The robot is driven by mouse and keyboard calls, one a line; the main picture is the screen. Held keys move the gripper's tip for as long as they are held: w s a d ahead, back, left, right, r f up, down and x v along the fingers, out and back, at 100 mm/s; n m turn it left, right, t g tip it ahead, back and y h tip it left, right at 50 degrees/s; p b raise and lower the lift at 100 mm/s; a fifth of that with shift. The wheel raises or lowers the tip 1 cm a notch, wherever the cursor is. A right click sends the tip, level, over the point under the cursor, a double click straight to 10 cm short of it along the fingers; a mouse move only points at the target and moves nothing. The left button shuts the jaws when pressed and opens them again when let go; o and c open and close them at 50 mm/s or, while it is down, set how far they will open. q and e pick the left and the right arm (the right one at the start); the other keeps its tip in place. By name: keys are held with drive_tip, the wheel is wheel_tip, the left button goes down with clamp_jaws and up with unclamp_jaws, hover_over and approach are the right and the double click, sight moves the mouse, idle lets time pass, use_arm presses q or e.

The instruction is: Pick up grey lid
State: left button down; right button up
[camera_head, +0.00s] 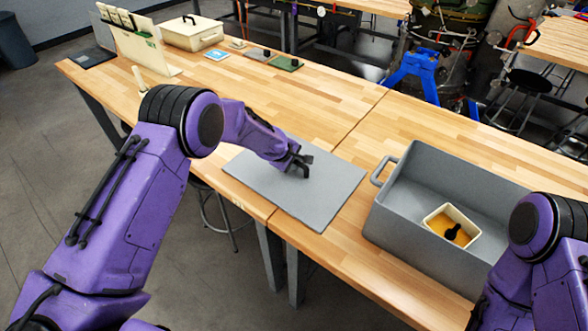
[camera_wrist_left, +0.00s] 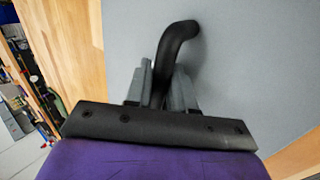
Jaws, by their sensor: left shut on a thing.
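The grey lid (camera_head: 325,194) is a flat rectangular plate lying on the wooden table in front of my left arm, with a black handle on it. In the left wrist view the lid (camera_wrist_left: 250,60) fills most of the background, and its curved black handle (camera_wrist_left: 178,42) runs between the fingers. My left gripper (camera_head: 297,165) is over the lid, shut on the handle; the wrist view shows the same gripper (camera_wrist_left: 163,88). The lower part of the handle is hidden by the gripper. The right gripper is out of view; only part of my right arm shows at the right edge.
A large open grey bin (camera_head: 400,209) stands right of the lid and holds a small cream tray (camera_head: 429,220) with a black item. A cream toolbox (camera_head: 192,34) and a white stand (camera_head: 143,47) are at the far left. The table middle is clear.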

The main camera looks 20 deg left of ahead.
use_arm(q)
wheel_tip(320, 180, up, 18)
drive_tip(key=b, duration=0.3)
drive_tip(key=c, duration=1.6)
unclamp_jaws()
drive_tip(key=shift+c, duration=0.2)
clamp_jaws()
